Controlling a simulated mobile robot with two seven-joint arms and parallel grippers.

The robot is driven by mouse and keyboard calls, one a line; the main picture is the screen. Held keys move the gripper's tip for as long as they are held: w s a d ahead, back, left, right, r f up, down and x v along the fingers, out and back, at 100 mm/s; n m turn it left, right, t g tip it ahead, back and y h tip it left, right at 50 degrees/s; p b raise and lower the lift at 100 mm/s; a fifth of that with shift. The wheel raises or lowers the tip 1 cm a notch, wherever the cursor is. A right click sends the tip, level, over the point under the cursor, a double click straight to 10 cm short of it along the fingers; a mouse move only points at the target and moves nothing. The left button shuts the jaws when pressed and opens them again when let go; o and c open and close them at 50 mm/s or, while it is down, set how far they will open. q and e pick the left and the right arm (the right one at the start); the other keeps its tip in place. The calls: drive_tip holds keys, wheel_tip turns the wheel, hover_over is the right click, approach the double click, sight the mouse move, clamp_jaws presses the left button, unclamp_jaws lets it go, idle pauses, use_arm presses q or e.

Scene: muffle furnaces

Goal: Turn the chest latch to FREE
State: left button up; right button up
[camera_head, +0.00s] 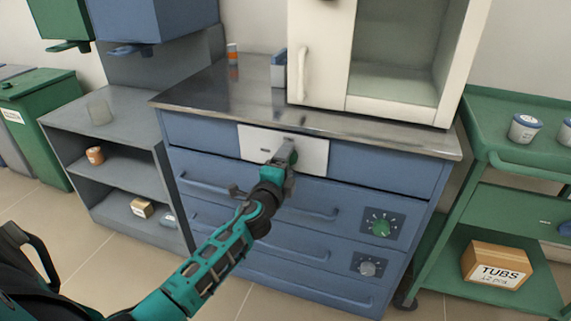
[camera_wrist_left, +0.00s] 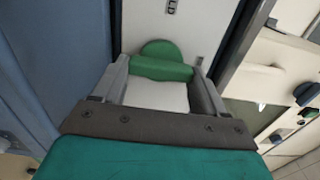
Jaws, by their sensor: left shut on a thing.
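The blue chest (camera_head: 352,168) of drawers has a white plate (camera_head: 314,153) on its upper front. In the left wrist view, the green latch (camera_wrist_left: 160,49), a round base with a bar across it, sits on this white plate (camera_wrist_left: 150,20). My left gripper (camera_head: 288,152) reaches the plate and hides the latch in the head view. In the wrist view, the fingers of my left gripper (camera_wrist_left: 160,80) are on both ends of the green bar, shut on it. Part of a printed word shows on the plate, but I cannot read it whole. My right gripper is out of view.
A white furnace (camera_head: 325,50) stands on the chest's metal top (camera_head: 215,92). Drawer handles (camera_head: 305,212) and two dials (camera_head: 381,227) are below the plate. A grey shelf (camera_head: 125,115) stands left, a green cart (camera_head: 510,185) right. Floor is free in front.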

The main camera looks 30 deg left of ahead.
use_arm(q)
drive_tip(key=o, duration=1.1)
drive_tip(key=shift+c, duration=0.2)
drive_tip(key=v, duration=1.3)
drive_tip(key=shift+f, duration=0.1)
drive_tip(key=s+d+f+n+g+h, duration=0.35)
drive_tip(key=s+d+f+n, duration=0.25)
drive_tip(key=d, duration=0.3)
drive_tip(key=s+d+f+n+g+h, duration=0.3)
drive_tip(key=s+d+f+n+h, duration=0.15)
drive_tip(key=s+d+n, duration=0.35)
drive_tip(key=a+r+m+y+p, duration=0.1)
drive_tip(key=a+r+p, duration=0.2)
drive_tip(key=r+p, duration=0.8)
drive_tip(key=p, duration=0.7)
drive_tip(key=shift+w+a+r+y, duration=0.2)
drive_tip(key=shift+w+r+y, duration=0.1)
drive_tip(key=shift+w, duration=0.05)
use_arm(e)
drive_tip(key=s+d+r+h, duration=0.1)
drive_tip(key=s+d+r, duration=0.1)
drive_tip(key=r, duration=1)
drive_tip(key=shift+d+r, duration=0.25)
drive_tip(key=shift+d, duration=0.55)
